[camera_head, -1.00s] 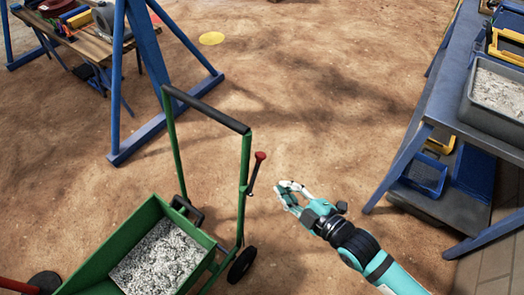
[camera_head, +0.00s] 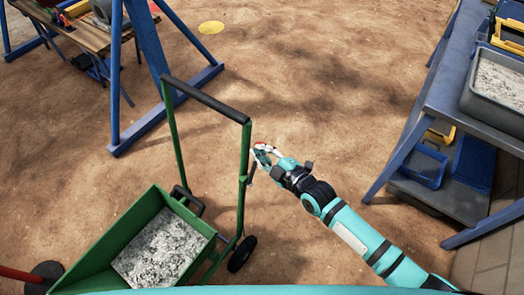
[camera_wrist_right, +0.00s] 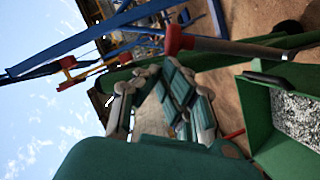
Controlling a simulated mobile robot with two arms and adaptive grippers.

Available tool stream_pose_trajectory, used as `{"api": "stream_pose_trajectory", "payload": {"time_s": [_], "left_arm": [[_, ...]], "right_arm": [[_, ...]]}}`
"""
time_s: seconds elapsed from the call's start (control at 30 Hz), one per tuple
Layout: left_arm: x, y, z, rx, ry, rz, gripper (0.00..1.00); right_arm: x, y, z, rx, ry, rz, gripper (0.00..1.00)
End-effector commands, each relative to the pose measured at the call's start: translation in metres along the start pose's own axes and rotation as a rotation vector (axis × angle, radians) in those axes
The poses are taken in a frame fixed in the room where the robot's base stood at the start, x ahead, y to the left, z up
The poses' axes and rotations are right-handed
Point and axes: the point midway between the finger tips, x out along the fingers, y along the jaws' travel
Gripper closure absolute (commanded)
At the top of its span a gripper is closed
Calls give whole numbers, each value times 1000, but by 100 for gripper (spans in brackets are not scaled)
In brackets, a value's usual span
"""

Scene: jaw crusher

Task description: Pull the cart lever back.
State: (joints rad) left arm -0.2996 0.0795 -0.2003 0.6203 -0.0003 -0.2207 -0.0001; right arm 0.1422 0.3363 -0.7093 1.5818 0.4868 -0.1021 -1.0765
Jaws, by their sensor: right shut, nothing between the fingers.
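The green cart (camera_head: 108,243) stands at the lower left, with grey gravel in its tray and a tall handle frame. Its lever (camera_head: 250,173) is on the frame's right post; its red knob is partly covered by my right gripper (camera_head: 263,155). In the right wrist view the lever's red knob (camera_wrist_right: 176,40) and grey shaft (camera_wrist_right: 230,48) lie just beyond the fingers of my right gripper (camera_wrist_right: 155,82). The gripper is shut and empty, close beside the knob; I cannot tell whether they touch. My left gripper is out of view.
A blue table (camera_head: 440,105) with a grey gravel tray (camera_head: 493,112) stands at the right. A blue frame (camera_head: 150,60) and a wooden workbench (camera_head: 85,32) are at the upper left.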

Motion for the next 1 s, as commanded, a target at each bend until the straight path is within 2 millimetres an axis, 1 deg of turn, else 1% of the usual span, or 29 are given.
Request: {"api": "stream_pose_trajectory", "payload": {"time_s": [0.27,0.37,0.47,0.6,0.7,1.0], "left_arm": [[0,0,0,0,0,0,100],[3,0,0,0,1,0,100],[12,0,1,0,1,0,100],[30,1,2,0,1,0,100],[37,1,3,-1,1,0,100],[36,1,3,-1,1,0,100]], "right_arm": [[0,0,1,0,0,0,100],[1,1,4,12,0,-4,100],[5,5,15,63,2,-21,100],[12,9,34,169,2,-58,100],[14,12,41,223,2,-75,100],[14,15,41,255,0,-84,100]]}}
